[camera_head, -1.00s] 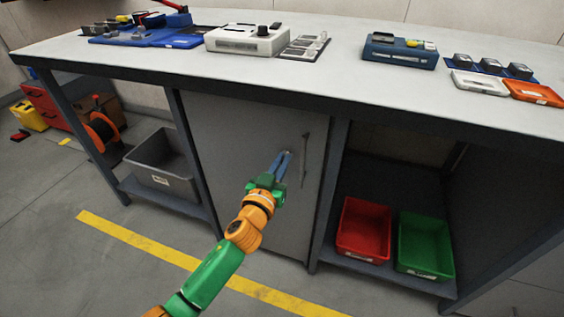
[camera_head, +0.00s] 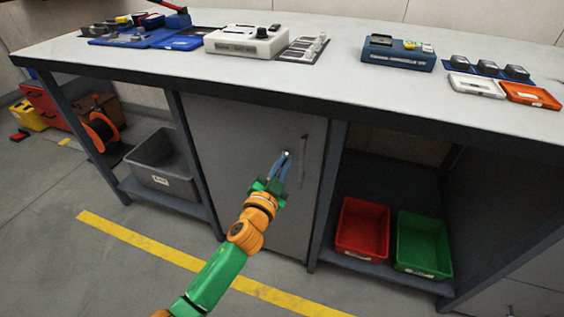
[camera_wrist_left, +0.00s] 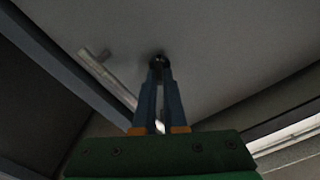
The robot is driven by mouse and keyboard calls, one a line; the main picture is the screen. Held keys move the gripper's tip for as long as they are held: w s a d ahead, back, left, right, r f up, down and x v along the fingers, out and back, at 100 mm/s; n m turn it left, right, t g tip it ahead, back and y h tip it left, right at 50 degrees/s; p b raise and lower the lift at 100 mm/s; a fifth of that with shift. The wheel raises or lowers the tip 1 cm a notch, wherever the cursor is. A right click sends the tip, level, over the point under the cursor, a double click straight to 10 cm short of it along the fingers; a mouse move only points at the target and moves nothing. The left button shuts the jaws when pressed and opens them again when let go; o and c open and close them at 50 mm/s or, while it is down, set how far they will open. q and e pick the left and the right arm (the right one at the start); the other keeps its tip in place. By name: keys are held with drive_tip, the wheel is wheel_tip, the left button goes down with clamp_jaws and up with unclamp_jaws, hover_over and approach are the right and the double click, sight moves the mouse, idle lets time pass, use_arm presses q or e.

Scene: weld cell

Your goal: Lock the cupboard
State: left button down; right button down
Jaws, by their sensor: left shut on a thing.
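The cupboard is the grey door (camera_head: 240,210) under the bench, and it looks closed. A vertical bar handle (camera_head: 304,160) is on the right side of the door. My left gripper (camera_head: 287,155) is at the door just left of the handle's upper part. Its blue fingers are shut on a small dark piece at the door face, seemingly a key or lock knob (camera_wrist_left: 159,61). The fingertips hide most of that piece. In the left wrist view the handle (camera_wrist_left: 108,76) lies apart from the fingers. My right gripper is not in view.
The benchtop (camera_head: 340,80) overhangs the door and carries several devices. A red bin (camera_head: 362,228) and a green bin (camera_head: 424,244) sit on the shelf to the right. A grey bin (camera_head: 162,165) is on the left shelf. The floor in front is clear.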

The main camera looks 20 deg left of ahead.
use_arm(q)
drive_tip(key=m, duration=0.7)
drive_tip(key=m+p, duration=0.1)
drive_tip(key=m, duration=0.3)
drive_tip(key=shift+d+f, duration=0.2)
drive_tip(key=shift+f, duration=0.1)
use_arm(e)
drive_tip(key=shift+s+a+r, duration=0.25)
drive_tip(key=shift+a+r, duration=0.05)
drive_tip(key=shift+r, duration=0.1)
use_arm(q)
drive_tip(key=shift+m, duration=0.5)
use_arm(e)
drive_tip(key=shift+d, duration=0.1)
use_arm(q)
drive_tip(key=c, duration=1.1)
unclamp_jaws()
drive_tip(key=shift+o, duration=0.6)
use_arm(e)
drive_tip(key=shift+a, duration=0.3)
use_arm(q)
drive_tip(key=shift+s, duration=0.1)
